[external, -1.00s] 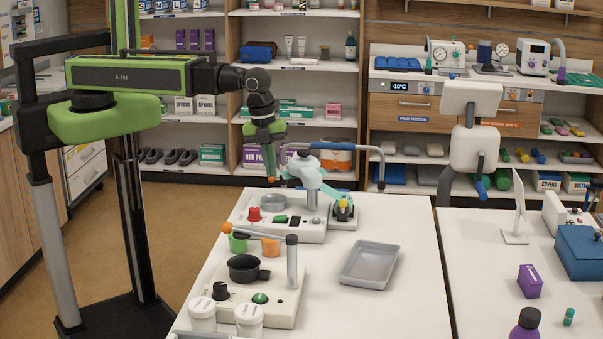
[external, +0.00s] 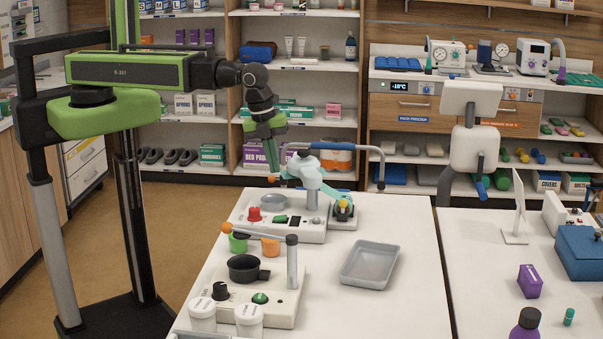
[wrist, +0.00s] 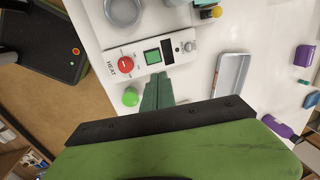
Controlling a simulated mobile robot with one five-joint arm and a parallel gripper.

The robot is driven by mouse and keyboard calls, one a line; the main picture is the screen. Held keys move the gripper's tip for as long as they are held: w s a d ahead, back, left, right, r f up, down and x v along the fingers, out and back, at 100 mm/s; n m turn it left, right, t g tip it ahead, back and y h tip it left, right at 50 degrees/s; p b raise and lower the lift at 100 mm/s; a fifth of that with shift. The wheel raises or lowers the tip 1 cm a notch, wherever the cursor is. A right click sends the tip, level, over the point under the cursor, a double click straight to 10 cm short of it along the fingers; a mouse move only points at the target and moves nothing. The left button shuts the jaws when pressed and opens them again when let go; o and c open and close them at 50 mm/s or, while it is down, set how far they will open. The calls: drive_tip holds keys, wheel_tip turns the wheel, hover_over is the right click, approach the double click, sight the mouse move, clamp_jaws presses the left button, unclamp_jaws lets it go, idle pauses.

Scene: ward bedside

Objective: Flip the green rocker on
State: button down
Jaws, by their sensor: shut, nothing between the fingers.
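The green rocker (external: 280,219) is on a white control unit (external: 312,236) on the table. It also shows in the wrist view as a green square (wrist: 153,56) in a dark frame, between a red knob (wrist: 126,64) marked HEAT and a black display (wrist: 168,51). Which way the rocker is tilted I cannot tell. My gripper (external: 273,173) hangs pointing down above the far part of the table. In the wrist view its green fingers (wrist: 158,77) are together and empty, their tips just below the rocker in the picture. No contact shows.
A grey bowl (external: 272,202) and a pale teal lamp-like arm (external: 311,178) stand close to the rocker.

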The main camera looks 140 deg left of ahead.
sight(285, 218)
drive_tip(key=f+b, duration=0.4)
drive_tip(key=w+a+f+b, duration=0.1)
drive_tip(key=f+b, duration=0.7)
drive_tip(key=f, duration=0.1)
drive_tip(key=shift+w+a, duration=0.35)
drive_tip(key=shift+f+b, duration=0.2)
drive_tip(key=shift+b, duration=0.1)
drive_tip(key=shift+r, duration=0.1)
drive_tip(key=shift+w+a+f+g+h, duration=0.25)
drive_tip(key=shift+f+g+h, duration=0.05)
drive_tip(key=shift+s+d, duration=0.15)
drive_tip(key=shift+s, duration=0.05)
drive_tip(key=shift+d, duration=0.1)
